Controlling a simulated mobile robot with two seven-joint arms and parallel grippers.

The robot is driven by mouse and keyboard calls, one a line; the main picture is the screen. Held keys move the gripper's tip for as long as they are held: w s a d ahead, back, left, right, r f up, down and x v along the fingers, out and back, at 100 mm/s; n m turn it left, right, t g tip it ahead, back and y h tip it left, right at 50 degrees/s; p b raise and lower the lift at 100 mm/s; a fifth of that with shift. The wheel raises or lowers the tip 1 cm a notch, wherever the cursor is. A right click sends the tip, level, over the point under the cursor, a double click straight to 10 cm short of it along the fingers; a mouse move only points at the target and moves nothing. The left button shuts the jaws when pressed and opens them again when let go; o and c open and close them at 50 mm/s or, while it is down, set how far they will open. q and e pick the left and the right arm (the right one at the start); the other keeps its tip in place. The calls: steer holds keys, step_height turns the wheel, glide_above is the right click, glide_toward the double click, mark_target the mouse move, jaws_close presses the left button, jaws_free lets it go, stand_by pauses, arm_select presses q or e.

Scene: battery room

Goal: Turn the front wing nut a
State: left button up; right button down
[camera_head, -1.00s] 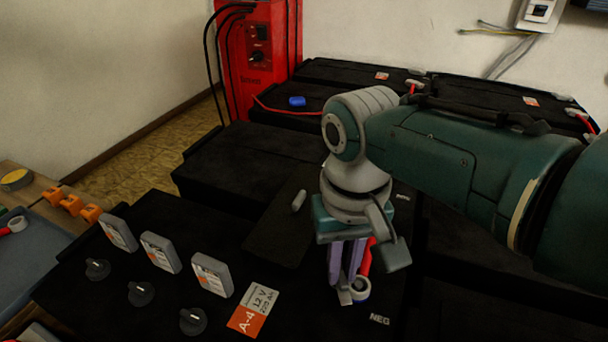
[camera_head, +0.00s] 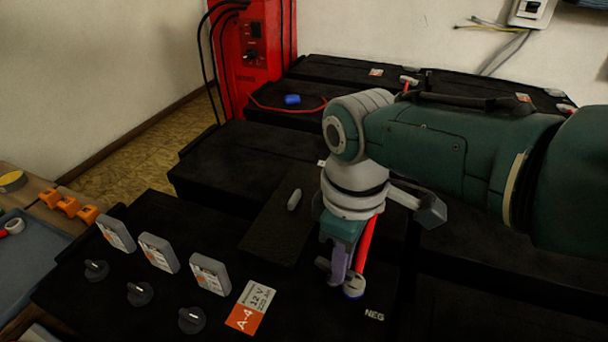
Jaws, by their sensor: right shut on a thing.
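My right gripper (camera_head: 345,284) points straight down at the NEG end of the front battery (camera_head: 225,255), which carries an orange and white A-4 label. My left gripper is not in view.
Several black caps, one of them here (camera_head: 191,320), and grey blocks (camera_head: 210,275) sit on the battery's left part. A small grey cylinder (camera_head: 295,200) lies behind. A red charger (camera_head: 256,45) stands at the back. A blue tray (camera_head: 25,262) is at the left edge.

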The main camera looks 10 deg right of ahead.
steer(key=shift+w+n, duration=0.1)
steer(key=shift+n, duration=0.6)
steer(key=c, duration=0.9)
jaws_free()
step_height(320, 180, up, 10)
steer(key=p, duration=0.6)
steer(key=shift+p, duration=0.3)
